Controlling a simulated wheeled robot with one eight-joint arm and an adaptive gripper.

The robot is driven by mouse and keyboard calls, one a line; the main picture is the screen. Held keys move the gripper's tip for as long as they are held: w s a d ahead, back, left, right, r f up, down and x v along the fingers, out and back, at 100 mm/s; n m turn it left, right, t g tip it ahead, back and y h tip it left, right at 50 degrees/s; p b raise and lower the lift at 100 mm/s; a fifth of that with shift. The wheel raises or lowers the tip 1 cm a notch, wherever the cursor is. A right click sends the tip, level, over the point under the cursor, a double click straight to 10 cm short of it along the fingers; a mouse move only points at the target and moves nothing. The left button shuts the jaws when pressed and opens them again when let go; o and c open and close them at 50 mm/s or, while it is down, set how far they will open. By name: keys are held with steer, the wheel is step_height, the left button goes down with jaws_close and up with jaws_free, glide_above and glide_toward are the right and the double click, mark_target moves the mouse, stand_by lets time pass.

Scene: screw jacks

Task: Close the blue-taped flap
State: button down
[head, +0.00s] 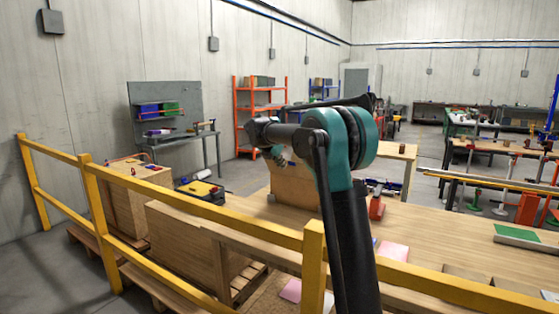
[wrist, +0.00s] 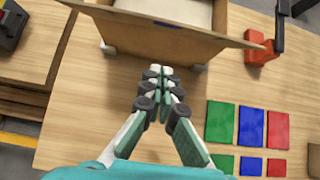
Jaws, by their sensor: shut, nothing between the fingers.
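A brown cardboard box (head: 294,187) stands on the wooden table behind my arm in the head view. In the wrist view the open-topped box (wrist: 135,43) is at the top, with a pale inside. A flap (wrist: 110,17) stretches along its near edge, sticking out past both sides. A small dark blue patch (wrist: 167,24), apparently the tape, shows at the middle of this edge. My gripper (wrist: 154,72) is shut and empty, its fingertips pointing at the near side of the box. Whether they touch it I cannot tell. In the head view my arm partly hides the box.
An orange-red screw jack (wrist: 262,48) stands close to the box's right. Green, blue and red tiles (wrist: 251,127) lie at lower right. Bare tabletop (wrist: 75,110) lies at left. A yellow railing (head: 205,217) crosses the head view in front of the table.

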mark_target(294, 169)
steer(key=shift+w+d+f, duration=0.1)
steer(key=shift+w+d, duration=0.45)
steer(key=shift+w, duration=0.25)
steer(key=shift+w+d+f, duration=0.15)
steer(key=shift+w+d, duration=0.4)
steer(key=shift+w, duration=0.3)
steer(key=shift+w+d+f, duration=0.1)
steer(key=shift+w+d, duration=0.45)
steer(key=shift+w, duration=0.25)
steer(key=shift+d+r, duration=0.1)
